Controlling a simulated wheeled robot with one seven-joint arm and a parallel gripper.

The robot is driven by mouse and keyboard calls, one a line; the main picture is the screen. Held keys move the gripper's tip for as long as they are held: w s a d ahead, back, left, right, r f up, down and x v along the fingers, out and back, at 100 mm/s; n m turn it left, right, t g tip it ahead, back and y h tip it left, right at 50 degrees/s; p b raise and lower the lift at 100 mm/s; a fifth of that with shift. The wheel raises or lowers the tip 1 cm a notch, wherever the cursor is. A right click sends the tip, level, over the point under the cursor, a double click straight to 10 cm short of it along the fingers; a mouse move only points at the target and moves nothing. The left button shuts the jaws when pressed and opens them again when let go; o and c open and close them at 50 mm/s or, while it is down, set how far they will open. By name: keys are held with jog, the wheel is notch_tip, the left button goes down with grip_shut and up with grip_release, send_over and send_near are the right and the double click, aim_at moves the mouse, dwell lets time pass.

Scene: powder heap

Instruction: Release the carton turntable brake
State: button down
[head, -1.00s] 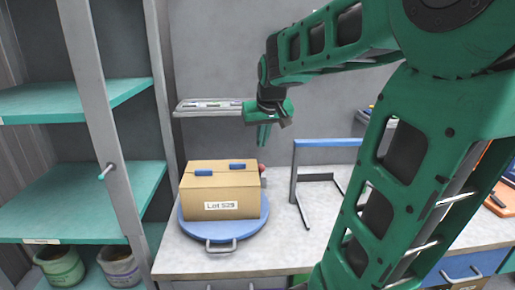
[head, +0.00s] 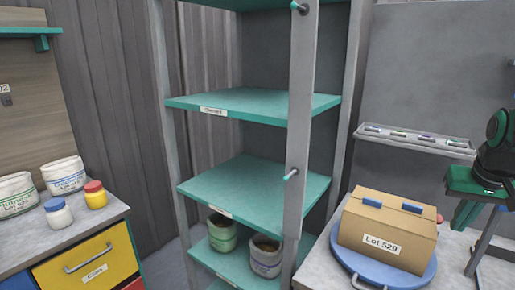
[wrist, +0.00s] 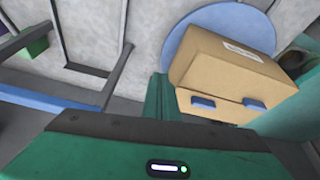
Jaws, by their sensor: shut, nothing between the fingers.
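The carton (head: 388,228), a closed brown box with blue tabs and a "Lot 529" label, sits on the round blue turntable (head: 346,262) on the grey worktop. A small red part (head: 440,218) shows just behind the carton's right edge; whether it is the brake I cannot tell. My gripper (head: 463,220) is shut and empty, pointing down to the right of the carton. In the wrist view, its green fingers (wrist: 157,100) are together beside the carton (wrist: 228,65), and the turntable (wrist: 188,38) shows behind. No red part shows there.
A grey frame with a blue bar (wrist: 50,101) stands on the worktop beside my gripper. A wall tray (head: 415,139) hangs behind the carton. Teal shelves (head: 255,185) with pots stand left, and a counter with tubs and a yellow drawer (head: 88,265) is farther left.

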jog(key=s+a+f+g+y, duration=0.15)
jog(key=s+a+f, duration=0.25)
jog(key=s, duration=0.4)
jog(key=s+a+f+g+y, duration=0.1)
jog(key=s+a+f+g, duration=0.2)
jog(key=s, duration=0.5)
jog(key=w+d+r+h, duration=0.1)
jog(key=w+d+r, duration=0.3)
jog(key=w, duration=0.6)
jog(key=w+d+r, duration=0.4)
jog(key=w+r, duration=0.1)
jog(key=w, duration=0.5)
jog(key=w+d+r+h, duration=0.1)
jog(key=w+d+r, duration=0.3)
jog(key=w, duration=0.5)
notch_tip(320, 180, down, 10)
jog(key=shift+d+t, duration=0.35)
jog(key=shift+d, duration=0.05)
jog(key=shift+s+a+f, duration=0.45)
jog(key=shift+s+f, duration=0.15)
jog(key=shift+s, duration=0.2)
notch_tip(320, 180, up, 10)
jog(key=a, duration=0.1)
jog(key=shift+w+a+r, duration=0.25)
jog(key=shift+w+a, duration=0.05)
jog(key=shift+a, duration=0.05)
